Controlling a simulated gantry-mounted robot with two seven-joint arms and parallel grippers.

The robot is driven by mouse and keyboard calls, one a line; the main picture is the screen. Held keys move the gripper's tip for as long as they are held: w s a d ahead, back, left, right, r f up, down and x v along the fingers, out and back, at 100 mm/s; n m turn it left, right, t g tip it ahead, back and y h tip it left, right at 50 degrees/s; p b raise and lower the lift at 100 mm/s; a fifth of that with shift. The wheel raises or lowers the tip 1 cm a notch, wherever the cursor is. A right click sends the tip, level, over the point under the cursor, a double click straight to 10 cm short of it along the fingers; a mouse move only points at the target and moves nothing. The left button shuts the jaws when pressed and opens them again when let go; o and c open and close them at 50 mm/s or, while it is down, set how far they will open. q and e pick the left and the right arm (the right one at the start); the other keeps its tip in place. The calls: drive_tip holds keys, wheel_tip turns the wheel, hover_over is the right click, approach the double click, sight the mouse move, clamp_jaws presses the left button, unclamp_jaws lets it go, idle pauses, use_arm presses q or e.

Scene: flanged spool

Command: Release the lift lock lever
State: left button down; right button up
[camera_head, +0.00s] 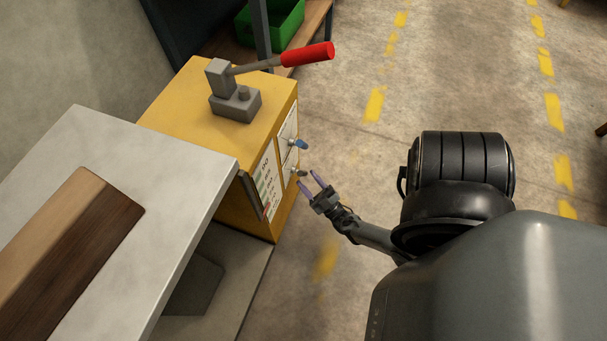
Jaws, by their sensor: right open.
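A lever with a red handle (308,54) rises from a grey block (235,103) on top of a yellow cabinet (187,95). Its grey rod slants up to the right, over the floor. My right gripper (310,184) is open and empty beside the cabinet's right face, below the red handle and well apart from it. Two small knobs, one blue (300,144) and one dark (300,173), stick out of that face close to my fingertips. I cannot tell whether a fingertip touches the lower knob. My left gripper is out of view.
A grey table (190,160) with a wooden block (85,235) stands against the cabinet at the left. A green bin (272,22) sits on a shelf behind. The concrete floor with yellow dashes is clear at the right.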

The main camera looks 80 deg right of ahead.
drive_tip(key=v, duration=0.7)
idle(0.4)
